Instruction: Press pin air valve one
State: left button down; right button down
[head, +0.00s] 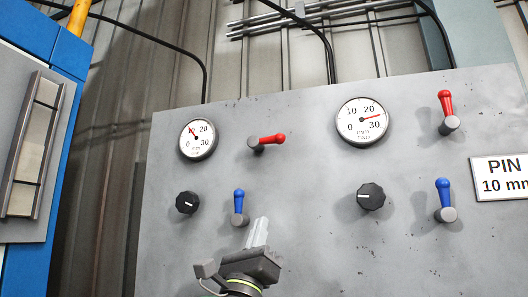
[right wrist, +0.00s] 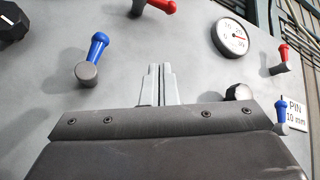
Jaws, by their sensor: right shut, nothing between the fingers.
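The grey control panel (head: 300,200) carries two red levers and two blue levers. The left red lever (head: 270,140) lies sideways, its handle pointing right. The right red lever (head: 446,108) stands upright. The left blue lever (head: 239,203) and right blue lever (head: 444,198) both point up. No label marks which one is valve one. My right gripper (head: 260,224) is shut and empty, just below and right of the left blue lever. In the right wrist view its closed fingers (right wrist: 160,84) are right of that blue lever (right wrist: 94,50), with a visible gap. My left gripper is not in view.
The left gauge (head: 198,139) reads near 10; the right gauge (head: 362,121) reads between 20 and 30. Black knobs sit below them, left (head: 187,202) and right (head: 370,197). A "PIN 10 mm" sign (head: 502,178) is at the right. A blue cabinet (head: 40,150) stands left.

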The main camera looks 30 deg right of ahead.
aim_at(269, 142)
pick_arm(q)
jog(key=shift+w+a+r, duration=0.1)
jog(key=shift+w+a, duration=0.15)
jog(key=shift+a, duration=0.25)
pick_arm(e)
notch_tip(269, 142, up, 9)
jog(key=m+y, duration=0.3)
jog(key=y, duration=0.1)
jog(key=shift+s+a+y, duration=0.3)
jog(key=shift+f, duration=0.1)
